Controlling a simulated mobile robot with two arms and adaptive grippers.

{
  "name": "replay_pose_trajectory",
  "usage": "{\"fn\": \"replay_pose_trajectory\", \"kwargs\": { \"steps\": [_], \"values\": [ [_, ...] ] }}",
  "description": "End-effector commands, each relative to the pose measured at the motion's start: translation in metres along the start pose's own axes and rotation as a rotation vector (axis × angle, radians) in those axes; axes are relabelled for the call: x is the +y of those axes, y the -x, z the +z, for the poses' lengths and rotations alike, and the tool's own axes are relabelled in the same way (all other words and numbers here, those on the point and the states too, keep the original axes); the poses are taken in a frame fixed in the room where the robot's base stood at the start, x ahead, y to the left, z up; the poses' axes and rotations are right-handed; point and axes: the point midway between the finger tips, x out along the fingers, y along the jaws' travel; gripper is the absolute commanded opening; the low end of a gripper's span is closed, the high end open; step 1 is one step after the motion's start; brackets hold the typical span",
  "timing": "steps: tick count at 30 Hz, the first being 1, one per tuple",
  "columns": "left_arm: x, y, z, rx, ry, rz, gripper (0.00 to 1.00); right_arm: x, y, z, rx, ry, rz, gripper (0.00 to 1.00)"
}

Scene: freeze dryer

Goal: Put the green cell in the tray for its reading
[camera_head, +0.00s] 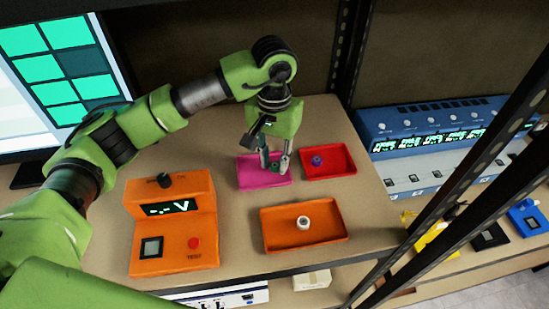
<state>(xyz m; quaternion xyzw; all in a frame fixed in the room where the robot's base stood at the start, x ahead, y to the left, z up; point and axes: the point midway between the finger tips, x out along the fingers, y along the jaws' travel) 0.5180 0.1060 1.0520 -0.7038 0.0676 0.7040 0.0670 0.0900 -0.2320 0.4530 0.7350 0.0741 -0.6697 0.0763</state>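A small dark green cell (274,167) is at the magenta tray (247,180) near the back of the bench. My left gripper (275,164) points down over this tray, with one finger on each side of the cell. I cannot tell whether the fingers touch the cell, or whether it rests on the tray. An orange tester (173,222) stands at the front left, with a dark display reading "-.- V", a black knob and a red button. My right gripper is not in view.
A red tray (343,161) holds a purple cell (317,161). An orange tray (334,234) holds a white cell (303,222). A dark rack post (440,160) crosses the right side. A blue multi-display unit (435,118) stands behind it. Bare bench lies between the tester and the trays.

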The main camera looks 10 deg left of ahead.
Motion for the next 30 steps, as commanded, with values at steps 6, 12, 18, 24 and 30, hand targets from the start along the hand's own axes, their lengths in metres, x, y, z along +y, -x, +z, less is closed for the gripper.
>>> {"fn": "replay_pose_trajectory", "kwargs": {
  "steps": [6,12,18,24,30],
  "values": [
    [0.0,0.045,-0.003,0.01,0.0,0.0,0.24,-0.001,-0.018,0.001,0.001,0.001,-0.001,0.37],
    [0.0,0.09,-0.001,0.008,0.0,0.001,0.24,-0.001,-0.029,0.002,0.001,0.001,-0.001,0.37],
    [0.0,0.113,-0.001,0.005,0.0,0.0,0.24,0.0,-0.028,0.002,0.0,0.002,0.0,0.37],
    [0.0,0.119,0.0,0.003,0.0,0.001,0.24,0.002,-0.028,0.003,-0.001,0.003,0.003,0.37],
    [0.0,0.119,0.0,0.003,0.0,0.001,0.24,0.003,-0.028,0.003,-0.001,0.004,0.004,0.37]
  ]
}}
